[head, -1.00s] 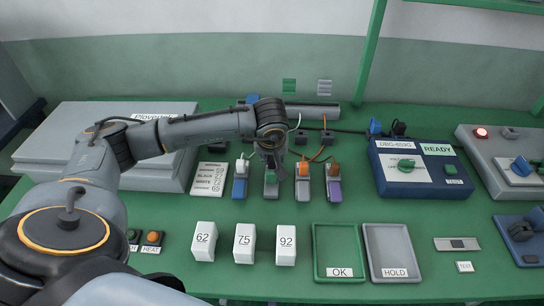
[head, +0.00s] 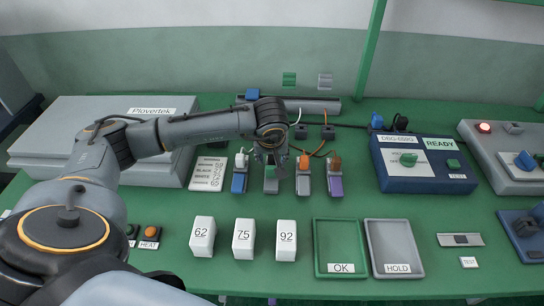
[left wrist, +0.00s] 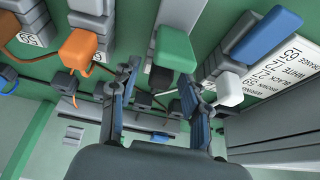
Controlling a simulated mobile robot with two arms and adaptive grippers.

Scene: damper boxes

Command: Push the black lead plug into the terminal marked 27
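My left gripper (head: 270,160) hangs over the row of terminal blocks, just behind the green-topped block (head: 271,172). In the left wrist view its two fingers (left wrist: 160,88) are apart, with no object clamped between them. A dark block (left wrist: 160,79) shows between them beyond the green block (left wrist: 174,48); I cannot tell whether it is the black lead plug. I cannot read the terminal marked 27. My right gripper is out of view.
A card (head: 209,174) listing colours and numbers lies left of the blocks. Dark boxes (head: 300,132) (head: 328,131) with cables stand behind. White blocks 62, 75 and 92 (head: 286,238), the OK tray (head: 341,268) and the HOLD tray (head: 396,268) stand in front.

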